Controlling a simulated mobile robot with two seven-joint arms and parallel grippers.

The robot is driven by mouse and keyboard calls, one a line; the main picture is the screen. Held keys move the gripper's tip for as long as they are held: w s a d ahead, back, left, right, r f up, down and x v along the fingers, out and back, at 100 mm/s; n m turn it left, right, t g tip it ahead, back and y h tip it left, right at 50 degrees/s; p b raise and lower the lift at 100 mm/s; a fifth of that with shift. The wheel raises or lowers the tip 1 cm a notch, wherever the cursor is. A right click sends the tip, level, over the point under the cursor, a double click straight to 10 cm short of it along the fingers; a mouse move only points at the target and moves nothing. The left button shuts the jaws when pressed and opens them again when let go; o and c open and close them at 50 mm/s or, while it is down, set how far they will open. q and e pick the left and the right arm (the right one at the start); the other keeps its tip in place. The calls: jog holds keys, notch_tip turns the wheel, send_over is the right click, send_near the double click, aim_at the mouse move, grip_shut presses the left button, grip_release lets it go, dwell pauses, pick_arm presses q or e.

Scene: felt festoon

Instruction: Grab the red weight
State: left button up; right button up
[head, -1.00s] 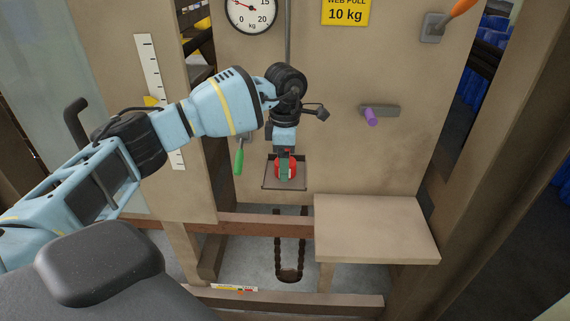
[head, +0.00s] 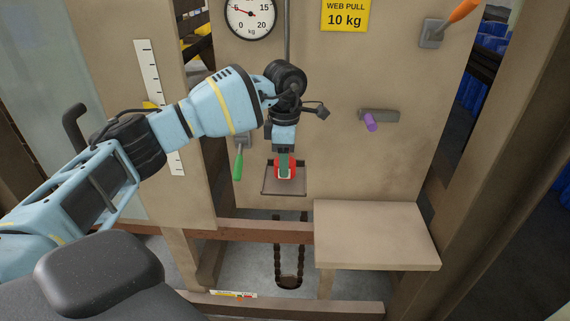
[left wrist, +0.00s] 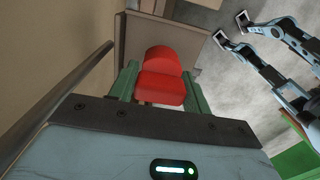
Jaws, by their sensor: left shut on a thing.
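The red weight (head: 293,168) is at the small hanging tray (head: 270,190) in the middle of the head view. My left gripper (head: 285,172) comes down over it from above, with its green fingers shut on it. In the left wrist view the red weight (left wrist: 162,78) sits between the two green fingers of the gripper (left wrist: 160,90), one on each side. The weight's underside is hidden, so I cannot tell whether it touches the tray. My right gripper (left wrist: 243,25) appears at the upper right of the left wrist view with its fingers apart.
A beige shelf (head: 375,235) stands to the right of the tray. A green-handled lever (head: 239,163) hangs just left of the gripper. A purple knob (head: 371,122) and an orange-handled lever (head: 460,10) are on the panel. A dial (head: 250,14) is above. A chain (head: 277,265) hangs below.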

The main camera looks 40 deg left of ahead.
pick_arm(q)
jog(key=shift+s+d+r, duration=0.15)
jog(key=shift+r, duration=0.35)
jog(key=shift+s+d+r, duration=0.1)
jog(key=shift+s+r, duration=0.05)
jog(key=shift+r, duration=0.35)
jog(key=s+d+r, duration=0.1)
jog(key=s+d, duration=0.8)
jog(key=s, duration=0.2)
jog(key=shift+s+d+r, duration=0.2)
jog(key=shift+s+d, duration=0.2)
